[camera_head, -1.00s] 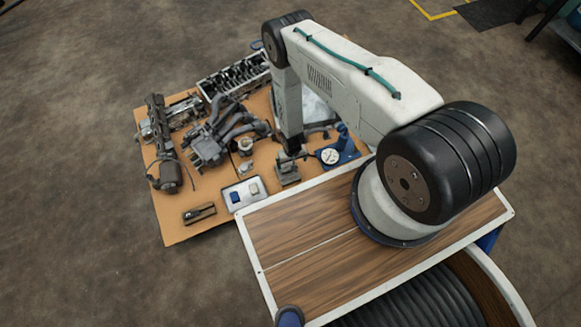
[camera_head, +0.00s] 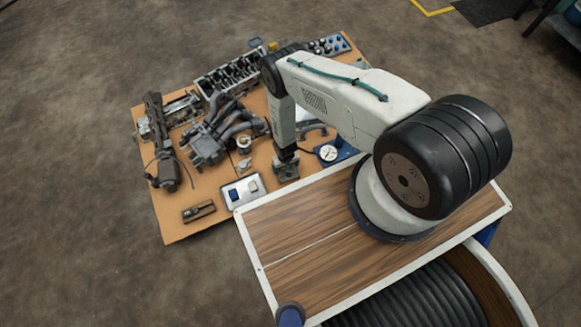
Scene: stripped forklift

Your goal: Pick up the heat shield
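A pale, silvery sheet (camera_head: 309,116) on the board shows in part behind my forearm; it may be the heat shield, but I cannot be sure. My arm hangs down over the right part of the board. My gripper (camera_head: 286,160) is at its lower end, left of and nearer than the pale sheet, close above or at a small grey metal block. The fingers are too small and dark to tell open from shut, and nothing held is visible.
The tan board (camera_head: 190,225) carries an engine block (camera_head: 232,75), a dark manifold (camera_head: 207,148), a long dark part (camera_head: 160,140), a tray (camera_head: 240,192) with small items, a small tool (camera_head: 199,211) and a dial gauge (camera_head: 328,153).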

